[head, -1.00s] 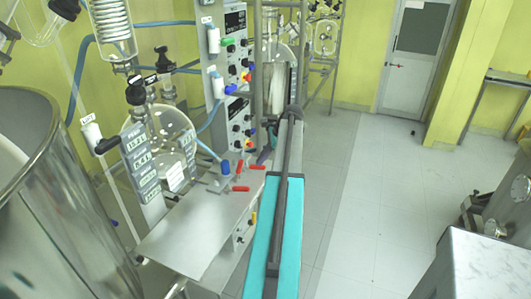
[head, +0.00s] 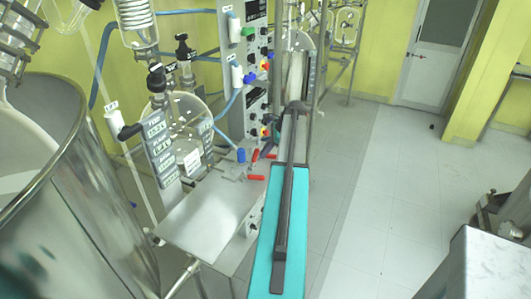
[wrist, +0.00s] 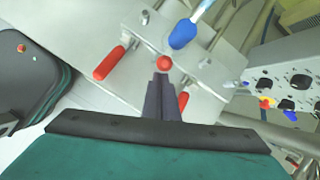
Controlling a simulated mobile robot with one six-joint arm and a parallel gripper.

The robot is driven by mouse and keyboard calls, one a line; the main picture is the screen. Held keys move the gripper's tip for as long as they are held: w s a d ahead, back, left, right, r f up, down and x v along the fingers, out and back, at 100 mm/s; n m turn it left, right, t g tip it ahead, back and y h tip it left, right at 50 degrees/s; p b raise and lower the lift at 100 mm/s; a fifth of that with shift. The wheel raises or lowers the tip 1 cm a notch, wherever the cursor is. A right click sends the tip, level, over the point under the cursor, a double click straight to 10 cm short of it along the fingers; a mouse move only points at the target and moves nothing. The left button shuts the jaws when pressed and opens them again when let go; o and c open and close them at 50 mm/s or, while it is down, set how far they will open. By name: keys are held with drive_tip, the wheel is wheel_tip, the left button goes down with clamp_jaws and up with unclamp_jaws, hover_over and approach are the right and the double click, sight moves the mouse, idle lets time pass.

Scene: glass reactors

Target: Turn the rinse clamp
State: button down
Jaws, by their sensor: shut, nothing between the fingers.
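In the wrist view my gripper (wrist: 160,84) is shut, its dark fingers together and empty. Its tips lie just below a red round knob (wrist: 164,62) in the picture; I cannot tell whether they touch. A left red handle (wrist: 109,63) and a partly hidden right red handle (wrist: 183,101) flank the fingers. A blue-ended fitting (wrist: 183,34) on a pale blue hose is above. In the head view red handles (head: 257,178) and a blue knob (head: 241,155) show by the metal shelf. I cannot tell which part is the rinse clamp.
A round glass vessel (head: 186,128) stands behind the metal shelf (head: 205,215). A grey control panel (head: 257,60) rises behind the handles, and also shows in the wrist view (wrist: 295,75). A large steel drum (head: 75,200) is at left.

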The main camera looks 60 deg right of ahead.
drive_tip(key=shift+w+r+g+p, duration=0.3)
drive_tip(key=shift+w+g+p, duration=0.1)
drive_tip(key=shift+w+p, duration=0.2)
drive_tip(key=shift+w+r+g+p, duration=0.25)
drive_tip(key=shift+w+g+p, duration=0.2)
drive_tip(key=shift+w, duration=0.1)
drive_tip(key=shift+s, duration=0.1)
drive_tip(key=s+d+b+v, duration=0.1)
drive_tip(key=b+v, duration=0.1)
drive_tip(key=v, duration=0.9)
drive_tip(key=shift+s+d+f, duration=0.2)
drive_tip(key=shift+s+d, duration=0.1)
drive_tip(key=shift+f, duration=0.1)
idle(0.3)
